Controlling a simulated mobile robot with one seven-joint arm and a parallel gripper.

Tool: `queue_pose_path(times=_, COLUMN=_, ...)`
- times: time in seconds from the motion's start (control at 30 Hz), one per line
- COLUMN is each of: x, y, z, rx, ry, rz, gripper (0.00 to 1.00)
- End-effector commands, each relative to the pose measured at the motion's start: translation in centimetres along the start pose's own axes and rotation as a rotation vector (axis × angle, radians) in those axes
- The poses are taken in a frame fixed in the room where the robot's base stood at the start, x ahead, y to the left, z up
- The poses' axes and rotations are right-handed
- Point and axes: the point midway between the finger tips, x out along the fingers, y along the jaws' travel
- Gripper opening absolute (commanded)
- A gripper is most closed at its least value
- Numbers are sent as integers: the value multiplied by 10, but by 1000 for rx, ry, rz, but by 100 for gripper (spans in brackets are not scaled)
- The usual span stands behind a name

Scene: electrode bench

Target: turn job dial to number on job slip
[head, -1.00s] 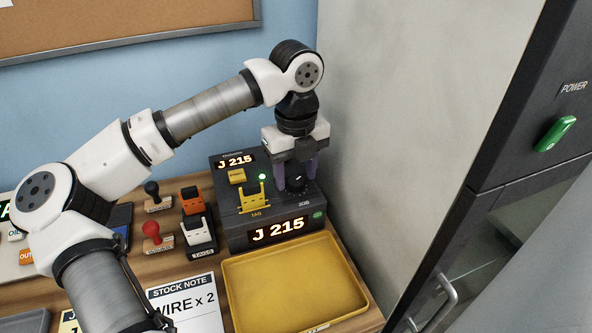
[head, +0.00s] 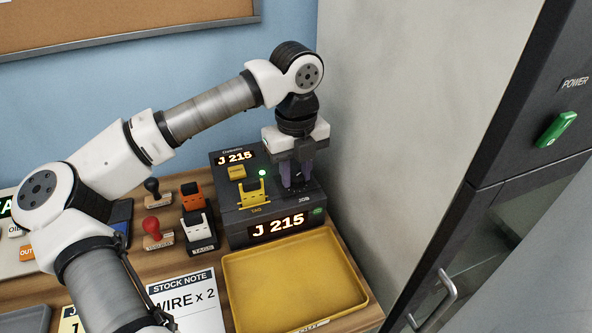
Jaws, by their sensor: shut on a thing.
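The job dial (head: 297,182) is a dark knob on top of the dark box (head: 232,222), above the word JOB. My gripper (head: 298,181) points down over it, with its purple-grey fingers shut on the dial from both sides and partly hiding it. The front display (head: 278,227) reads J 215, and the small upper display (head: 235,157) also reads J 215. A slip at the lower left edge (head: 70,321) is mostly hidden behind my arm; only its yellow heading and a "1" or "J" show, so its number cannot be read.
A yellow tag holder (head: 252,193) and a lit green lamp (head: 262,173) sit beside the dial. An empty yellow tray (head: 295,285) lies in front. Stamps (head: 152,228) and a stock note (head: 187,300) are to the left. A grey wall (head: 400,120) stands close at right.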

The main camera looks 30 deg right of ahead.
Motion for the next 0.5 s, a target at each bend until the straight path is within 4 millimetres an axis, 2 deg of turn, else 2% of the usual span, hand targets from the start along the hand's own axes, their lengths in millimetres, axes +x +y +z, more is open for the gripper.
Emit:
queue_pose_path(times=0.27, x=2, y=0, z=1, rx=137, ry=-3, rz=0, gripper=6)
queue_pose_path(times=0.5, x=3, y=0, z=0, rx=351, ry=-3, rz=0, gripper=6)
